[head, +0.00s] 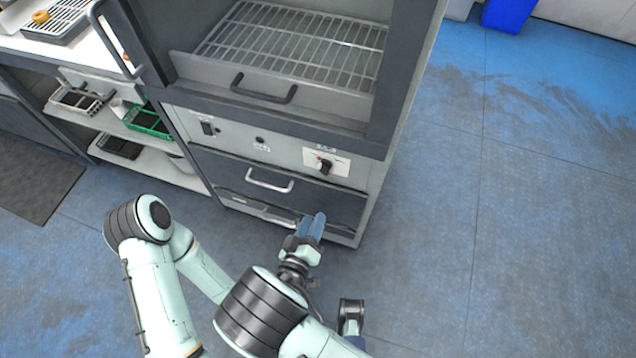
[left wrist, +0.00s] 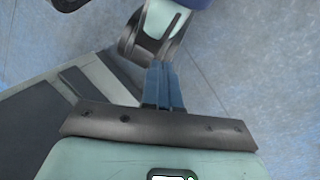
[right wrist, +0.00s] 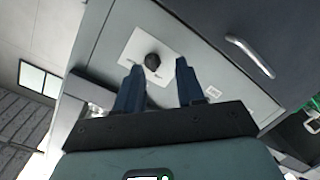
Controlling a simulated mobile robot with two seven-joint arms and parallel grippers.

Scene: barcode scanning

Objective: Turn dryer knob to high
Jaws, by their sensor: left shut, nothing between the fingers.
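The dryer knob (head: 324,167) is small and black, on a white plate (head: 342,168) at the right of the dryer's front panel. A red mark shows beside it; its exact setting is too small to read. My right gripper (head: 314,224) is below the knob in the head view. In the right wrist view my right gripper (right wrist: 158,68) is open and empty, and the knob (right wrist: 152,62) appears between its fingertips, apparently beyond them. My left gripper (left wrist: 163,68) is shut and empty in the left wrist view, with its two blue fingers together; I cannot make it out in the head view.
Above the panel is an open chamber with a wire rack (head: 290,45) and a dark handle (head: 263,92). Below is a drawer with a silver handle (head: 270,182). Shelves with a green basket (head: 148,122) stand at left. The blue floor (head: 510,220) at right is clear.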

